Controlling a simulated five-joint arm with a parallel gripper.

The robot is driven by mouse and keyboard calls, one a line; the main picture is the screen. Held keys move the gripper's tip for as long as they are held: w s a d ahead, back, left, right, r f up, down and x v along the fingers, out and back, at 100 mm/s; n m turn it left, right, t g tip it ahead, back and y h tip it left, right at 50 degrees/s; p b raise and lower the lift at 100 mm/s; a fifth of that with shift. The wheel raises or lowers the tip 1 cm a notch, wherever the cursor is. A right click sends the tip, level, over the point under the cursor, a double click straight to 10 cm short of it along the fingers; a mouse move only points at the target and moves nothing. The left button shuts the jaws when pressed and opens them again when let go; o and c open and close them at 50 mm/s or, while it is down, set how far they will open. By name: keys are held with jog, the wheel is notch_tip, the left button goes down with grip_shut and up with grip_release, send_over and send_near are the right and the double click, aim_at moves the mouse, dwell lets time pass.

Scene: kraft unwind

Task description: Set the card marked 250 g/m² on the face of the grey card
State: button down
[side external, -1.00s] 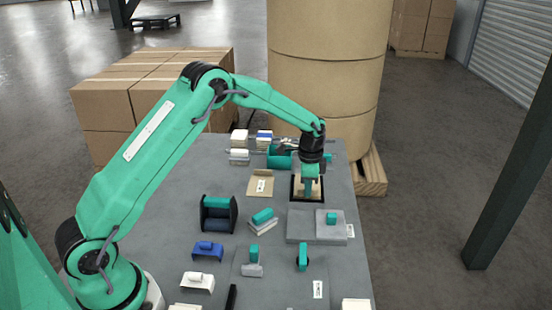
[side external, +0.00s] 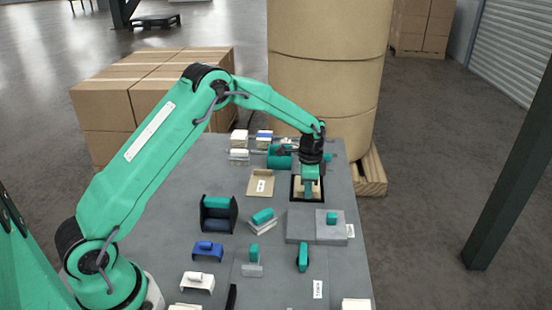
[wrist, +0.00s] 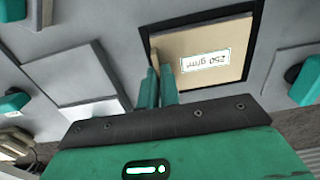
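The tan card marked 250 g/m² (wrist: 200,55) lies inside a black square frame in the wrist view, its white label reading upside down. It also shows in the side view (side external: 298,191), partly hidden by my gripper. A narrow raised tan edge runs along its left side in the wrist view. My gripper (wrist: 160,72) is right at the card's near left corner, its two teal fingers close together. I cannot tell whether they grip the edge. A flat grey piece (side external: 299,228) lies in front of the frame, beside a lighter grey piece (side external: 323,236) bearing a teal block (side external: 332,218).
Another tan labelled card (side external: 259,192) lies left of the frame. A black-sided holder (side external: 218,222), a blue piece (side external: 207,253) and a white piece (side external: 198,283) stand nearer my base. A large kraft roll (side external: 327,80) rises behind the table. Bare grey tabletop lies at left-centre.

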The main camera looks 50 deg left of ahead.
jog(key=shift+f, duration=0.2)
jog(key=c, duration=1.1)
grip_release()
jog(key=shift+r, duration=0.1)
jog(key=shift+r, duration=3.95)
